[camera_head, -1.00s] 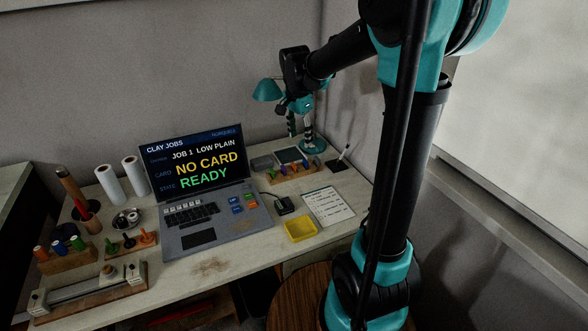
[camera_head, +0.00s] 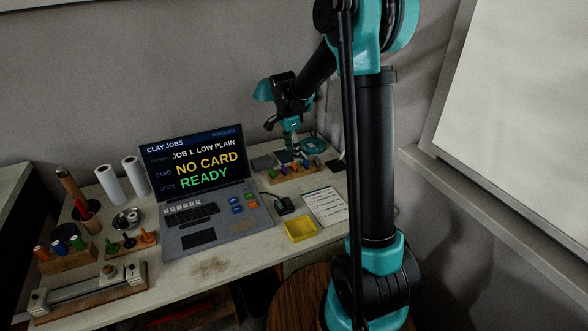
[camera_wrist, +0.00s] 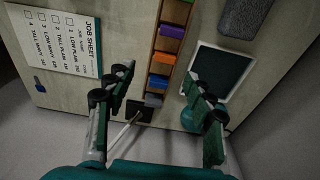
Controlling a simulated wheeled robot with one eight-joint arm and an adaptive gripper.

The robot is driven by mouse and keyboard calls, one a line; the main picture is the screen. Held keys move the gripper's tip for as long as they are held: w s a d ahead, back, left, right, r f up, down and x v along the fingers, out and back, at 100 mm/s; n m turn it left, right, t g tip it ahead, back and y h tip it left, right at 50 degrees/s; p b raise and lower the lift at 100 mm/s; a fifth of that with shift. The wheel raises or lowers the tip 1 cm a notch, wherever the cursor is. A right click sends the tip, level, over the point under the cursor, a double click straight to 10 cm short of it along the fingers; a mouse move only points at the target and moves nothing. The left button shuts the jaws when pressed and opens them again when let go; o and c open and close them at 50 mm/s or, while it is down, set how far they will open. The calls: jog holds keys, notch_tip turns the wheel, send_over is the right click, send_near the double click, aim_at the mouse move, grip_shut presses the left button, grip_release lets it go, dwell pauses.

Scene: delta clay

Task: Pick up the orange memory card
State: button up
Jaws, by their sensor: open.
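My gripper (camera_wrist: 158,75) is open and empty, with one finger on each side of the rack's line. In the head view my gripper (camera_head: 292,153) is low over the rack (camera_head: 294,175) at the back right of the desk. There I cannot clearly make out the orange card.
A job sheet (camera_wrist: 63,42) lies left of the rack in the wrist view, and a dark framed pad (camera_wrist: 222,72) lies right of it. A laptop (camera_head: 205,215) reads NO CARD, READY. A yellow tray (camera_head: 300,229) and a small black reader (camera_head: 284,205) sit in front.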

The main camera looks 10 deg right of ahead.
aim_at(294, 164)
jog(key=shift+w+d+f, duration=0.1)
jog(key=shift+w+f, duration=0.05)
jog(key=shift+f, duration=0.85)
jog(key=shift+w+d+f, duration=0.1)
jog(key=shift+w+f, duration=0.1)
jog(key=shift+f, duration=0.8)
jog(key=shift+w+f, duration=0.15)
jog(key=shift+f, duration=0.85)
jog(key=c, duration=0.8)
